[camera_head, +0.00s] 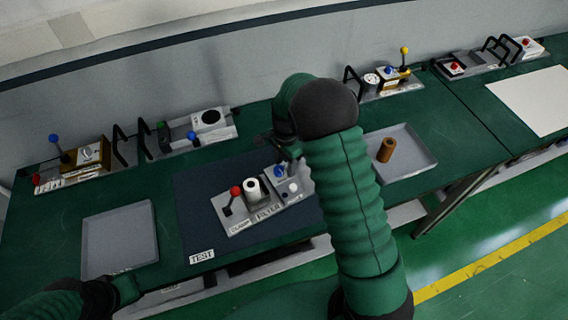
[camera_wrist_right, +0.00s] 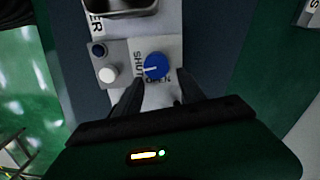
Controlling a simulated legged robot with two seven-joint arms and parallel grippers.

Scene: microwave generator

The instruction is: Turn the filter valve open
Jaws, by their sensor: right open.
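The filter valve is a round blue knob (camera_wrist_right: 156,66) with a white mark on its left side, toward the SHUT lettering. In the head view the blue knob (camera_head: 280,171) sits at the right end of the grey filter fixture (camera_head: 268,212). My right gripper (camera_wrist_right: 158,93) is open and empty, with its fingers spread just below the knob in the wrist view; contact is not clear. In the head view my right arm partly hides it.
A white button (camera_wrist_right: 107,75) and a small dark blue one (camera_wrist_right: 98,49) sit beside the knob. A white cylinder (camera_head: 252,190) and a red-knobbed lever (camera_head: 235,191) stand on the fixture. Grey trays (camera_head: 120,240) flank the mat; a brown cylinder (camera_head: 386,150) stands in the right one.

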